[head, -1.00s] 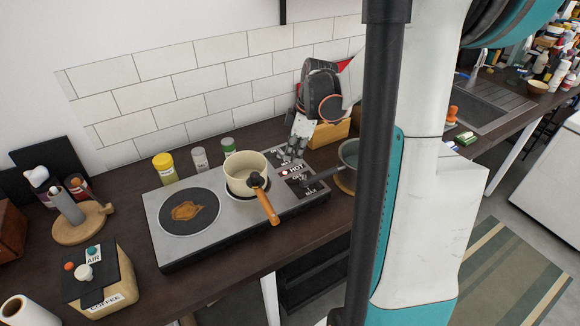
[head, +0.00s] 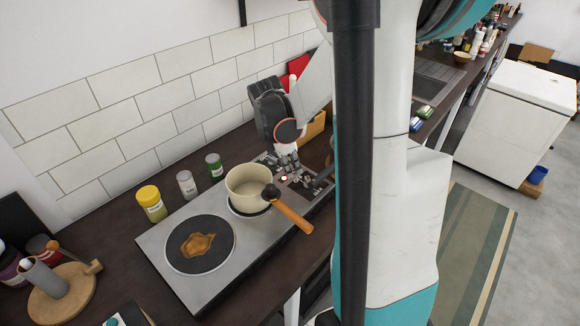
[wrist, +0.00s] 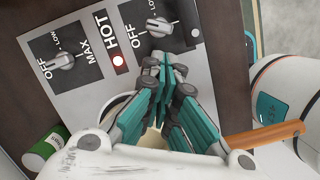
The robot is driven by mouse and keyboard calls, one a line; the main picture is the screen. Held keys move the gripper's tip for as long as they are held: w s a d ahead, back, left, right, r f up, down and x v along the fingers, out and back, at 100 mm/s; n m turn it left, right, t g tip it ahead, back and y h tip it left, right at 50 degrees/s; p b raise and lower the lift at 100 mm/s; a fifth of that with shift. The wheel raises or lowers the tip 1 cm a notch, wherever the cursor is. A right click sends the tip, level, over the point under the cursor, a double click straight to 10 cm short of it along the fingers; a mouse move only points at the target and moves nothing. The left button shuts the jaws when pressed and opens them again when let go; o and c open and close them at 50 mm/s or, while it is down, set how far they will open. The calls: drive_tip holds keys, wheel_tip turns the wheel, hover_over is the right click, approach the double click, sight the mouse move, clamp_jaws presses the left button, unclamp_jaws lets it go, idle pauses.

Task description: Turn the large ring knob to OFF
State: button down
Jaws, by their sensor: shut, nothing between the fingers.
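The control panel (wrist: 85,85) at the stove's right end (head: 290,192) carries two grey knobs. One knob (wrist: 62,60) is at the upper left in the wrist view, beside OFF, LOW and MAX markings. The other knob (wrist: 160,27) is at the top middle, just beyond my fingertips, with OFF beside it. I cannot read which knob serves the large ring, and their exact settings are unclear.
A cream pot (head: 247,187) stands on the right ring, its wooden handle (head: 292,213) projecting towards the front right. The left ring (head: 200,263) bears a brown stain. Yellow, grey and green containers (head: 151,203) stand behind the stove near the tiled wall.

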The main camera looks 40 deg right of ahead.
sight(306, 191)
drive_tip(key=b+x, duration=0.1)
drive_tip(key=x, duration=0.5)
drive_tip(key=shift+f+b, duration=0.1)
drive_tip(key=shift+b, duration=0.3)
drive_tip(key=shift+s+d+n, duration=0.25)
drive_tip(key=shift+s+n, duration=0.05)
drive_tip(key=shift+n, duration=0.3)
drive_tip(key=shift+s, duration=0.1)
drive_tip(key=shift+s+d+n+t, duration=0.1)
drive_tip(key=shift+s+n+t, duration=0.15)
drive_tip(key=shift+n, duration=0.6)
drive_tip(key=shift+s+d+n+t, duration=0.1)
drive_tip(key=shift+s+n+t, duration=0.2)
drive_tip(key=shift+n, duration=0.55)
drive_tip(key=shift+s, duration=0.25)
drive_tip(key=shift+d, duration=0.1)
